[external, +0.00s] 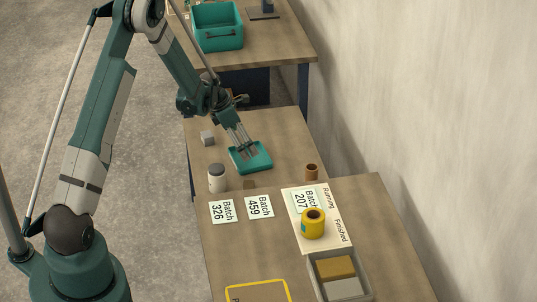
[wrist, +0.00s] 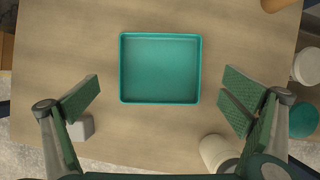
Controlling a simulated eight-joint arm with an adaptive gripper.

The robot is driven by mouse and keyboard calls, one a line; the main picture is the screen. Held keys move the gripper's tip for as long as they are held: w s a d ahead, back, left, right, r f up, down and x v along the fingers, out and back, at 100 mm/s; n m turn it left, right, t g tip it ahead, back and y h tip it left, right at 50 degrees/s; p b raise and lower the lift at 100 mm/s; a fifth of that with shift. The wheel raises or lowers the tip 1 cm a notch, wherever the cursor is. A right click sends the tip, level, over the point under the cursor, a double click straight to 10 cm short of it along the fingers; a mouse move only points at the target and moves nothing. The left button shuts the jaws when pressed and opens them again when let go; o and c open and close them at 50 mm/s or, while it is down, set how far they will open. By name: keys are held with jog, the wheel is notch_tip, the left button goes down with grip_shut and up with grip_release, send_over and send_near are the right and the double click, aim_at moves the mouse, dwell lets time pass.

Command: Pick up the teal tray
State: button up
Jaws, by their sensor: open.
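The teal tray (external: 262,157) lies flat on the wooden table in the external view, a shallow square dish with a raised rim. In the wrist view the tray (wrist: 160,70) is empty and sits at upper middle. My gripper (external: 250,152) is above the tray in the external view and covers part of it. In the wrist view my gripper (wrist: 165,97) has its fingers spread wide, one on each side of the tray's lower part, with nothing between them. I cannot tell its exact height above the tray.
A grey cube (external: 207,138), a white jar (external: 216,178) and a brown cup (external: 312,172) stand near the tray. Batch cards (external: 222,211), a yellow tape roll (external: 313,225) and a grey box (external: 343,289) are nearer the front. A teal bin (external: 217,28) is on the far table.

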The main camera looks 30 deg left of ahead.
aim_at(253, 158)
jog(key=shift+f, duration=0.25)
jog(key=shift+b+x, duration=0.9)
jog(key=shift+x, duration=1.75)
jog(key=c, duration=0.7)
